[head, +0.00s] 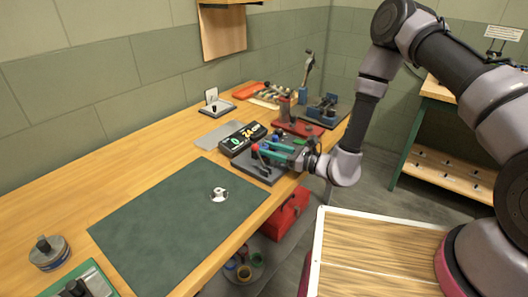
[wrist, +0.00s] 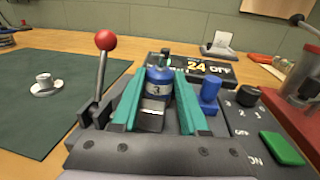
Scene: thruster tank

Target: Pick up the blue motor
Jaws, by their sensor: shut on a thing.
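The blue motor (wrist: 158,84), marked with a 3, is between the teal fingers of my gripper (wrist: 160,74) in the wrist view. The fingers are shut on its two sides, and it looks upright. It is at the dark test stand (wrist: 240,122); I cannot tell whether its underside touches the stand. In the head view my gripper (head: 275,149) reaches over the stand (head: 262,172) from the right, and the motor is hard to make out there.
A red-knobbed lever (wrist: 105,42) stands just left of the fingers. A blue cylinder (wrist: 210,92), a black knob (wrist: 247,96) and a green button (wrist: 281,148) are to the right. A display (wrist: 200,66) is behind. The green mat (head: 150,225) is mostly clear, with a silver part (head: 219,194).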

